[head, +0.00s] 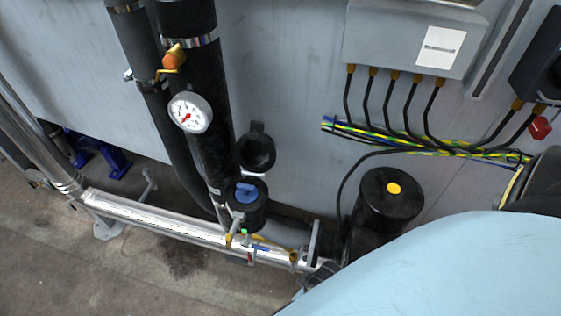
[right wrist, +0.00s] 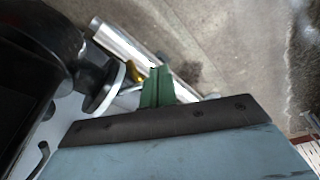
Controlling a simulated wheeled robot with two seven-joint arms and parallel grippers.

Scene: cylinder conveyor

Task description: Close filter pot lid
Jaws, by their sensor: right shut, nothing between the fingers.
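The black filter pot (head: 249,212) stands low beside the thick black pipe in the head view, with a blue part (head: 246,192) showing in its open top. Its round black lid (head: 256,152) stands raised behind the pot against the grey wall, so the pot is open. In the right wrist view my right gripper's green fingers (right wrist: 157,88) are together and empty, in front of the pipework. In the head view only my light blue right arm shows at lower right; its gripper is hidden. I cannot make out the pot in the right wrist view. My left gripper is in neither view.
A pressure gauge (head: 190,112) and an orange-yellow valve handle (head: 173,58) are on the pipes. A shiny horizontal pipe (head: 160,218) runs below the pot. A black motor-like cylinder (head: 388,198) with a yellow dot stands right of it. Cables hang from a grey box (head: 405,40).

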